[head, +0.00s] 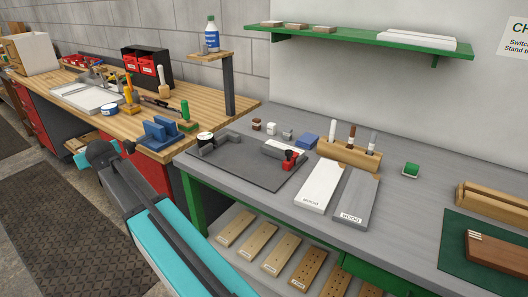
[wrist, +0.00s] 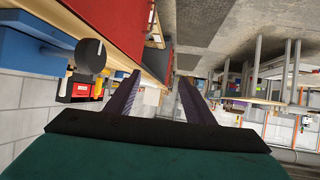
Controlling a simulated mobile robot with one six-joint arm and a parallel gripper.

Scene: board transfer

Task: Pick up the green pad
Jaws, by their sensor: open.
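A small green pad (head: 411,168) lies on the grey bench, right of the wooden holder, with a pale edge under it. A larger flat green mat (head: 455,240) lies at the bench's right end, partly under a brown wooden block. My gripper (wrist: 159,78) is open in the wrist view, with two dark fingers apart and nothing between them. That view is tilted and shows the room and shelving, not the pad. In the head view my arm reaches toward the left bench, well away from the pad; the gripper's fingers cannot be made out there.
A wooden holder (head: 350,155) with several upright tools stands left of the pad. White (head: 318,185) and grey (head: 356,198) boards lie in front of it. A dark tray (head: 240,165) with fixtures is farther left. A green shelf (head: 370,42) hangs above. Bare bench surrounds the pad.

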